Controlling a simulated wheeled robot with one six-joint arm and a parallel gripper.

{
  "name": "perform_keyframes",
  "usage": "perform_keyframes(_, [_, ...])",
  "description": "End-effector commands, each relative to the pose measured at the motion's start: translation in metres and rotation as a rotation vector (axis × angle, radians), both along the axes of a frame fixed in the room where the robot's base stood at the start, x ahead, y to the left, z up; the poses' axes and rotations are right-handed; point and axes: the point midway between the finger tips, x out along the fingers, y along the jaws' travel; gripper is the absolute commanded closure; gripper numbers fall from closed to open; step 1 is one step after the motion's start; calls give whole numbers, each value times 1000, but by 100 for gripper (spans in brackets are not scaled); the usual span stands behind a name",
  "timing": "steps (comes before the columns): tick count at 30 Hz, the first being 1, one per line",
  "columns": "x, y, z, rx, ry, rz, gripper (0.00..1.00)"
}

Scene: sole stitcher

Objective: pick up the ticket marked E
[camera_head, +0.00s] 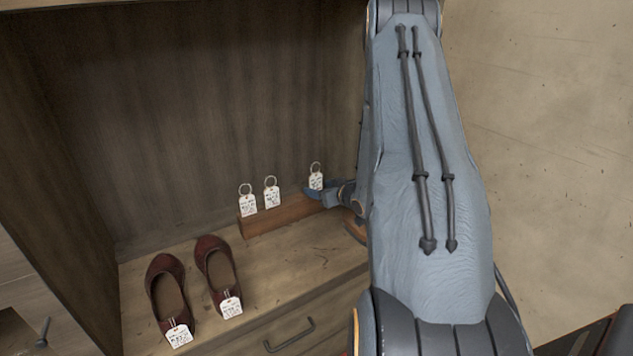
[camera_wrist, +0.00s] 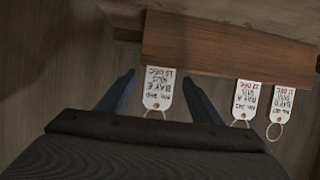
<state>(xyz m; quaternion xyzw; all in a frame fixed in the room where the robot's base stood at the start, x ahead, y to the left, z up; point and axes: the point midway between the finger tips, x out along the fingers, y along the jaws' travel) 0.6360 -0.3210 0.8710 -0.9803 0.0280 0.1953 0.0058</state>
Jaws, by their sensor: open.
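The ticket marked E (camera_wrist: 158,88) is a white tag with a ring, standing in a wooden strip and reading "BAY E" upside down in the wrist view. In the head view it is the rightmost tag (camera_head: 316,181) on the strip. My gripper (camera_wrist: 160,76) is open, with one blue finger on each side of this ticket and gaps visible on both sides. In the head view my gripper (camera_head: 322,193) is at the strip's right end, partly hidden by my arm.
The wooden strip (camera_head: 290,215) also holds a ticket that seems marked A (camera_wrist: 249,100) and one that seems marked D (camera_wrist: 288,103). Two dark red shoes (camera_head: 168,290) (camera_head: 217,268) with white tags stand at the front left of the shelf. Cabinet walls enclose the space.

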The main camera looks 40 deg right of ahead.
Motion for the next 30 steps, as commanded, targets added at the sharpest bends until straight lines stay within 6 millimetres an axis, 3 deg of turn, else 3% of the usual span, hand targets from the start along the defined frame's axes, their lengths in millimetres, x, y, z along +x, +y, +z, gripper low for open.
perform_keyframes(3, [12,0,-3,-1,-1,1,41])
perform_keyframes(11, [15,0,-6,0,-1,0,41])
perform_keyframes(12, [15,0,-6,0,-1,0,42])
perform_keyframes(20, [14,-1,-5,0,-1,0,84])
perform_keyframes(30, [15,-1,-2,-1,-2,0,84])
